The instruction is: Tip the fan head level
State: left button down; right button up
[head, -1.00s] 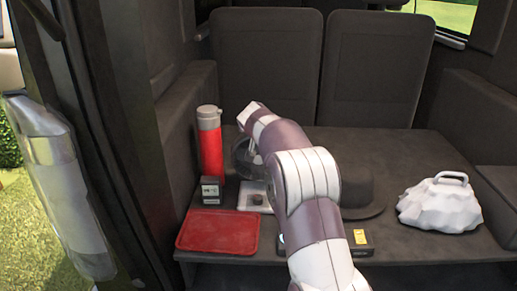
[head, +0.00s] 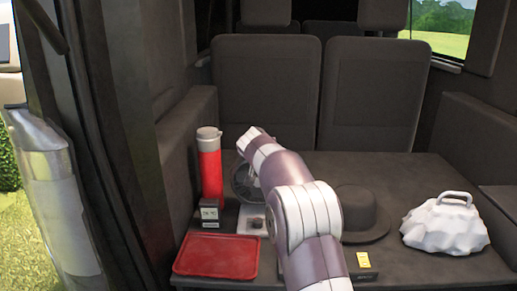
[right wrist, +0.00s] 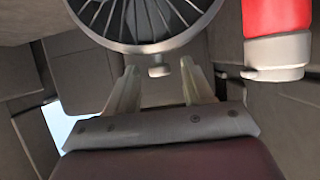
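The fan stands on the dark cargo deck. Its round wire-grille head (head: 241,180) shows left of my right arm in the head view, partly hidden behind it. In the right wrist view the fan head's grille (right wrist: 145,22) fills the top, with a small pale knob (right wrist: 160,71) at its rim. My right gripper (right wrist: 159,78) is open, its two fingers apart on either side of the knob. I cannot tell whether either finger touches the fan. A pale square base (head: 251,219) with a dark round button shows below the fan head. My left gripper is out of view.
A red flask (head: 210,170) stands close left of the fan; it also shows in the right wrist view (right wrist: 276,18). A small dark box (head: 209,212) and a red tray (head: 216,257) are nearer. A dark hat (head: 362,214) and a white lumpy handled object (head: 445,228) lie right.

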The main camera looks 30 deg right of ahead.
jog(key=b+v, duration=0.1)
jog(key=v, duration=1.1)
jog(key=shift+s+a+b, duration=0.25)
jog(key=shift+a+b, duration=0.05)
jog(key=shift+b, duration=0.05)
jog(key=shift+r, duration=0.1)
